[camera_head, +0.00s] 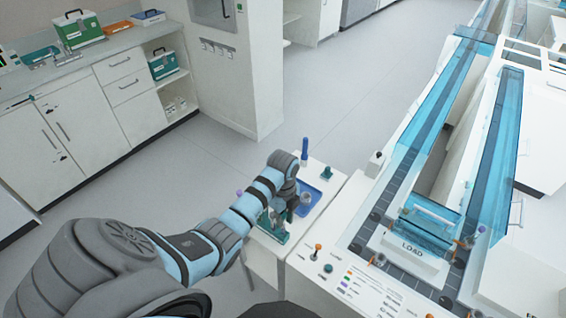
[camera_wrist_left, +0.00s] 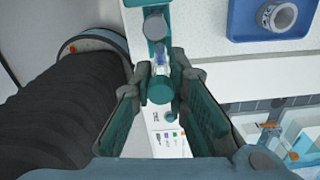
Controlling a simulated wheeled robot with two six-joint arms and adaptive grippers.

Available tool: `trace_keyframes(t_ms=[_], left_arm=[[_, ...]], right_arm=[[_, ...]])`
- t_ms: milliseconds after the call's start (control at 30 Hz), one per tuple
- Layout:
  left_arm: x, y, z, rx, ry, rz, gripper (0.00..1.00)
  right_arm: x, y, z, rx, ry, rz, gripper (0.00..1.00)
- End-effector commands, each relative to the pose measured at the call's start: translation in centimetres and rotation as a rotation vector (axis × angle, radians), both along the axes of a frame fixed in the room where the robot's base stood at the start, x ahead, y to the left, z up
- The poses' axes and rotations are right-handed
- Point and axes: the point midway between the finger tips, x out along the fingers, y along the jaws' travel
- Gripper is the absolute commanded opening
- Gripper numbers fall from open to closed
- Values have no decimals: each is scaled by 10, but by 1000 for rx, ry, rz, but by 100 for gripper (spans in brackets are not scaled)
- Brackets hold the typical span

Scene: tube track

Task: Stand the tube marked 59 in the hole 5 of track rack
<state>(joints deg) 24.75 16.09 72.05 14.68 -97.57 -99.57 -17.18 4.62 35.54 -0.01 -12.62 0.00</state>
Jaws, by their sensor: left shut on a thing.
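My left gripper (camera_head: 277,217) reaches down over the small white side table. In the left wrist view its fingers (camera_wrist_left: 160,95) are closed around a clear tube (camera_wrist_left: 161,62) with bluish contents and a round teal-grey end facing the camera. Its number cannot be read. A teal rack (camera_head: 272,236) stands under the gripper, partly hidden by the arm. In the left wrist view the teal rack (camera_wrist_left: 132,45) lies beyond the fingers, with a grey round end (camera_wrist_left: 155,26) showing in it. I cannot tell whether the held tube is clear of the rack. My right gripper is not in view.
A blue tray (camera_head: 318,189) with a grey ring-shaped piece (camera_wrist_left: 277,16) is beside the gripper. A tall blue item (camera_head: 305,150) stands behind it. To the right is the track bench with blue clear covers (camera_head: 425,130), a LOAD block (camera_head: 410,247) and orange-capped pieces (camera_head: 318,248).

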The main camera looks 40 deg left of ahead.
Motion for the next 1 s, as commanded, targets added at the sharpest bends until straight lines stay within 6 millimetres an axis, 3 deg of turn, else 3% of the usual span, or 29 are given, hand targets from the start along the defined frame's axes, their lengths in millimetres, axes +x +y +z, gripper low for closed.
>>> trace_keyframes(t_ms=[1000], left_arm=[[0,0,-19,0,0,0,0]], right_arm=[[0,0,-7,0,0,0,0]])
